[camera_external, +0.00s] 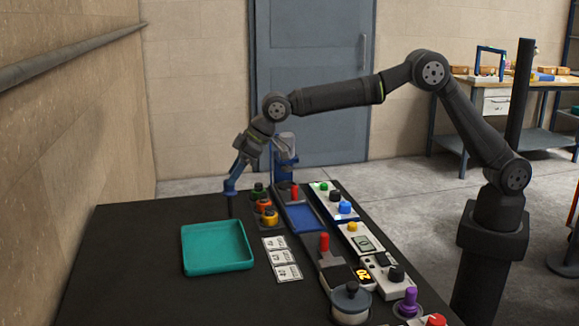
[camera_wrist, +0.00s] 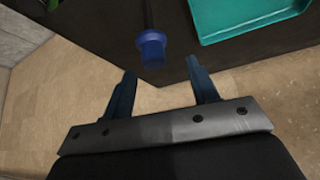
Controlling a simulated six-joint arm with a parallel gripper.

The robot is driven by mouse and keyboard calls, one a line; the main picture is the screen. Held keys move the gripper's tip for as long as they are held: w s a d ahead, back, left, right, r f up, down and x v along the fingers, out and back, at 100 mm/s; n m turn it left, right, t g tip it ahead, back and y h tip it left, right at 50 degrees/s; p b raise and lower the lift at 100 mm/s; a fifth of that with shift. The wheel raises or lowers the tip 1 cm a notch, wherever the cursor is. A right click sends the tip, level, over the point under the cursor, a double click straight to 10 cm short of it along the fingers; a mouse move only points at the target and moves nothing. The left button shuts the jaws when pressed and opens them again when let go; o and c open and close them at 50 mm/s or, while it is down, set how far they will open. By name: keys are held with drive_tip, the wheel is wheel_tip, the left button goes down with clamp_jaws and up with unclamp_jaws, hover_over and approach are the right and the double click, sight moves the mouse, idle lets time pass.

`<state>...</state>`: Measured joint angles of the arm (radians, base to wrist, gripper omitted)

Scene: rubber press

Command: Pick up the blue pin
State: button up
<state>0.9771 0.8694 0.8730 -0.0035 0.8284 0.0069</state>
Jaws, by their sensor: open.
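The blue pin shows in the wrist view as a blue flanged head (camera_wrist: 151,48) on a dark shaft. The head lies just beyond my fingertips, roughly in line with the gap between them and a little left of its middle. My gripper (camera_wrist: 161,70) is open, with nothing between its blue fingers. In the external view my gripper (camera_external: 231,187) points down over the left back part of the black table (camera_external: 130,250). A thin dark shaft shows just below the fingers there; the pin's head cannot be told apart from them.
A teal tray (camera_external: 217,268) lies in front of my gripper; it also shows in the wrist view (camera_wrist: 204,32). To the right are coloured buttons (camera_external: 265,206), a blue recessed panel (camera_external: 305,218), red-handled levers (camera_external: 323,243) and labelled cards (camera_external: 282,260). The table's left part is bare.

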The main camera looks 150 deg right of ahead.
sight(226, 190)
drive_tip(key=shift+s+x, duration=0.15)
drive_tip(key=shift+x, duration=1.35)
drive_tip(key=shift+s+x, duration=0.2)
drive_tip(key=shift+x, duration=1.25)
drive_tip(key=shift+d, duration=0.15)
drive_tip(key=c, duration=1)
